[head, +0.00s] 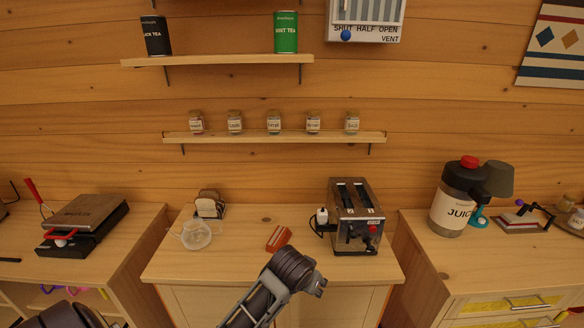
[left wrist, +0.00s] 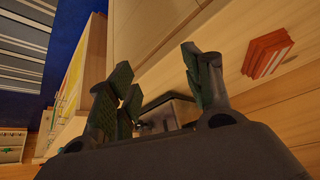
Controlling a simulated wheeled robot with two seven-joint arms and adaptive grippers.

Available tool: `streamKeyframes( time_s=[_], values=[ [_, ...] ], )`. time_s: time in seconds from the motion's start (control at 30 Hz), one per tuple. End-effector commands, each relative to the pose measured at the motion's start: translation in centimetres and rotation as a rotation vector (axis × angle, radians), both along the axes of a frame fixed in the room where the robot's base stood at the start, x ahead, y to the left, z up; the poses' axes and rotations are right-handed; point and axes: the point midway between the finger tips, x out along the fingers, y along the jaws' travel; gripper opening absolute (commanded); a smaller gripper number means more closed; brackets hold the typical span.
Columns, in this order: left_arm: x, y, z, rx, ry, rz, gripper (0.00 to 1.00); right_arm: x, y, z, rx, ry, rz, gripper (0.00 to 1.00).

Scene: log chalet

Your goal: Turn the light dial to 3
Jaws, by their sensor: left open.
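I cannot pick out a light dial in either view. A dark grey and silver arm of mine rises from the bottom middle of the head view, in front of the centre cabinet. My left gripper (left wrist: 158,72) is open in the left wrist view, with nothing between its fingers. Its fingers partly cover a dark metal thing, apparently the toaster. The toaster (head: 356,218), with a red knob on its front, stands on the centre cabinet. My right gripper is not in view.
An orange-red block (head: 278,238) lies left of the toaster; it also shows in the left wrist view (left wrist: 268,55). A vent panel (head: 364,14) hangs above the shelves. A juice dispenser (head: 455,205) stands right.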

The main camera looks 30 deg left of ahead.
Motion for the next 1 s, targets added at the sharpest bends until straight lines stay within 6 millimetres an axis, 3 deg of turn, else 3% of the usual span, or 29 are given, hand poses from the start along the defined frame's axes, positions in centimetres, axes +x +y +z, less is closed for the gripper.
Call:
streamKeyframes(
  time_s=[0.5,1.0],
  values=[
    [7.9,0.3,9.4,-0.013,-0.166,0.104,0.51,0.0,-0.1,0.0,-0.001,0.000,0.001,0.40],
    [13.6,1.2,19.7,-0.037,-0.327,0.220,0.51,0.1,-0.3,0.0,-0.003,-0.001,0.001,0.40]
  ],
)
